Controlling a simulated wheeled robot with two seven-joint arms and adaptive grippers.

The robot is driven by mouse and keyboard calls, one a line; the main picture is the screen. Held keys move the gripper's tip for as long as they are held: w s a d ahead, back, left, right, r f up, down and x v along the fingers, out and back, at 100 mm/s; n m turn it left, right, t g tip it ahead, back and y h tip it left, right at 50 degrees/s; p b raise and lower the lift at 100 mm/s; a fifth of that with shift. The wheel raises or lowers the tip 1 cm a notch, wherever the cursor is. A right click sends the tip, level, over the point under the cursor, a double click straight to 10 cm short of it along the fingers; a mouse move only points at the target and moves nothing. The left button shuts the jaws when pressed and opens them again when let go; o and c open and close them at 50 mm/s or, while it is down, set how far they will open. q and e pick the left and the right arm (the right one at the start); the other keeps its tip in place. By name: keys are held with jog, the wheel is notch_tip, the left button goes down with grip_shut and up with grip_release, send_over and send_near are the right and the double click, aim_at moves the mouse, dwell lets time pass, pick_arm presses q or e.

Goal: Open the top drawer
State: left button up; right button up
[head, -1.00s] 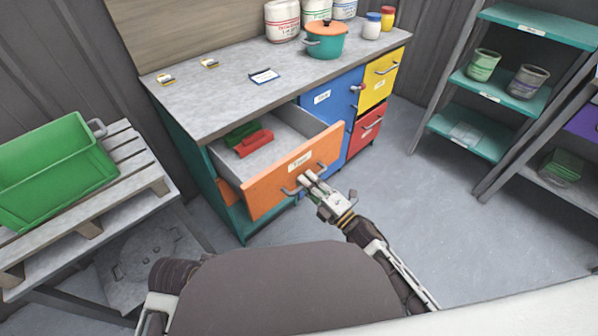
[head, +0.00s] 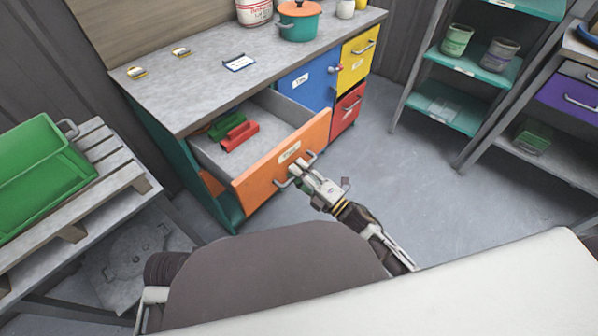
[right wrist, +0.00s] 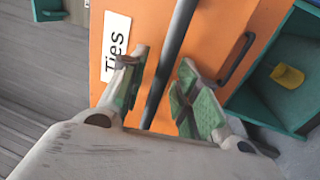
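The top drawer (head: 252,188) has an orange front with a white label. It stands well out from the workbench cabinet in the head view. Its bar handle (head: 283,183) is on the front, below the label. My right gripper (head: 300,172) is at this handle. In the right wrist view the grey handle bar (right wrist: 172,65) runs between the two green-padded fingers (right wrist: 160,95). The fingers are apart, with gaps showing beside the bar. The label (right wrist: 115,45) reads "Ties". My left gripper is out of view.
A red block (head: 239,135) and a green block (head: 226,124) lie inside the drawer. A blue door (head: 306,84), yellow drawer (head: 358,60) and red drawer (head: 346,108) are to the right. A green bin (head: 40,165) stands at left. The floor at right (head: 440,200) is clear.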

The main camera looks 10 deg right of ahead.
jog(key=shift+s, duration=0.1)
dwell(0.3)
jog(key=v, duration=1.2)
dwell(0.4)
jog(key=shift+w+d, duration=0.1)
jog(key=shift+w, duration=0.15)
dwell(0.4)
